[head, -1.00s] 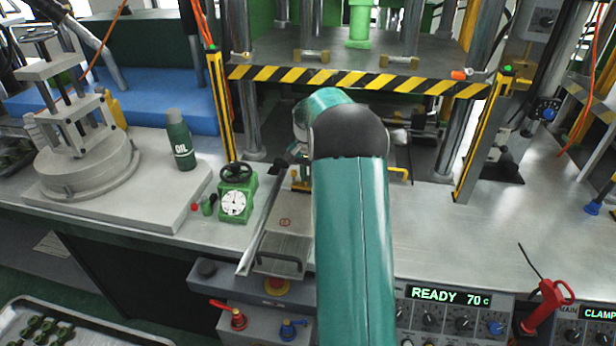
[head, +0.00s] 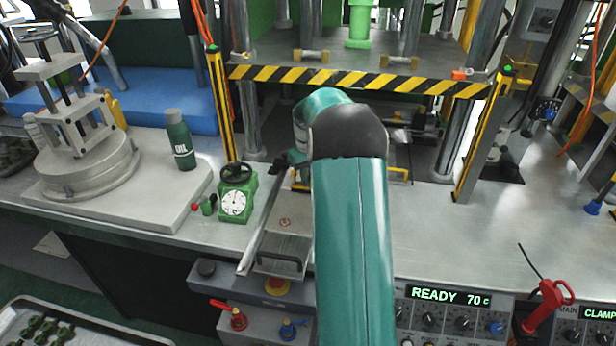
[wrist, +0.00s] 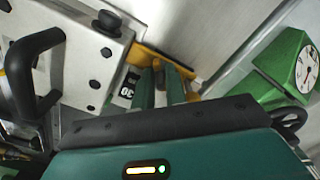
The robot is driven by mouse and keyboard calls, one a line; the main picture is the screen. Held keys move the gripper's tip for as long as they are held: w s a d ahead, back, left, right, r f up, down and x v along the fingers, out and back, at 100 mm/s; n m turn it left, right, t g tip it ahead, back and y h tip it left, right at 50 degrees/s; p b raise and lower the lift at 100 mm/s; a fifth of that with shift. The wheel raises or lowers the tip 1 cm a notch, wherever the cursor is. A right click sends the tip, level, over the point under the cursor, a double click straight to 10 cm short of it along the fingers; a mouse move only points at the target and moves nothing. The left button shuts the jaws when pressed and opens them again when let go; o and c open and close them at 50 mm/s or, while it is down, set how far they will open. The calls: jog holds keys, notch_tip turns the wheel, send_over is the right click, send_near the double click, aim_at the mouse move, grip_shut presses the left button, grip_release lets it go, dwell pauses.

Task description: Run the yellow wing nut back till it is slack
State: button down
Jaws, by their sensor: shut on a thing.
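The yellow wing nut (wrist: 148,57) shows in the wrist view as a yellow piece beside a pale grey block with black knobs. My gripper (wrist: 166,72) has its two teal fingers close together at this yellow piece and is shut on it. The fingers hide part of it, so its turn angle and how tight it sits cannot be told. A small black-and-white number plate (wrist: 127,90) is just left of the fingers. In the head view my teal arm covers the work spot, and only a bit of yellow (head: 301,184) shows left of it.
A green dial gauge (head: 237,195) stands left of the arm and also shows in the wrist view (wrist: 296,68). A green oil bottle (head: 180,140) stands farther left. The striped press beam (head: 360,82) is behind the arm. The bench top right of it is mostly clear.

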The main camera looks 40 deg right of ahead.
jog(key=n, duration=0.5)
jog(key=shift+r+n, duration=0.1)
jog(key=shift+n, duration=0.3)
jog(key=n, duration=0.9)
jog(key=shift+n, duration=0.4)
jog(key=n, duration=0.4)
jog(key=shift+f, duration=0.2)
